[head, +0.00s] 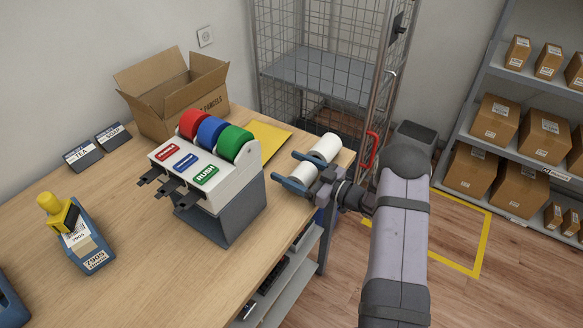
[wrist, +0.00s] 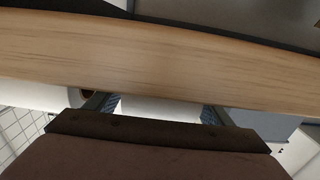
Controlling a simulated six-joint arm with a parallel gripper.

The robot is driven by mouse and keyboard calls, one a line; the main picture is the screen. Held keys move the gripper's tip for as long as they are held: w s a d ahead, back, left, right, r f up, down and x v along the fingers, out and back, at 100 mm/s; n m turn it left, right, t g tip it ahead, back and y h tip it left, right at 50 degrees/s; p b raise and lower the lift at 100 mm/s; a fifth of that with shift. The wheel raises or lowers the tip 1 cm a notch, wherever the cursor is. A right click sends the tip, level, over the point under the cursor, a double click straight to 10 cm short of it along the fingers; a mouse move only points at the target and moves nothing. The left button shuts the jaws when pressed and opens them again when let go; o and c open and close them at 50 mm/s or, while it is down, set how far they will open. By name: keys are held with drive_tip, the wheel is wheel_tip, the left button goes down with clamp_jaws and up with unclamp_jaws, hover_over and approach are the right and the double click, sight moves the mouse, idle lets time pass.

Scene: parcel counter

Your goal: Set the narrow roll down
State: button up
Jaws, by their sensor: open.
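A white roll (head: 326,147) lies near the right corner of the wooden counter (head: 130,225). White also shows between the fingers of my gripper (head: 285,166); I cannot tell if it is the same roll or a second one. My gripper's two blue-padded fingers are apart, one on each side of that white piece. In the wrist view a white surface (wrist: 158,109) shows between the fingers, partly hidden by the gripper body. Whether it rests on the counter is unclear.
A dispenser (head: 235,195) with red, blue and green rolls stands left of my gripper. Behind it are a yellow envelope (head: 272,142) and an open carton (head: 172,90). A wire cage (head: 325,60) and parcel shelves (head: 485,95) lie beyond the counter.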

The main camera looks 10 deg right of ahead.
sight(311, 176)
drive_tip(key=shift+s+d, duration=0.15)
drive_tip(key=shift+d, duration=0.1)
drive_tip(key=b+v, duration=0.3)
drive_tip(key=v, duration=0.3)
drive_tip(key=shift+s+r, duration=0.15)
drive_tip(key=shift+r, duration=0.05)
drive_tip(key=shift+o, duration=0.4)
drive_tip(key=shift+s+d, duration=0.2)
drive_tip(key=shift+s, duration=0.05)
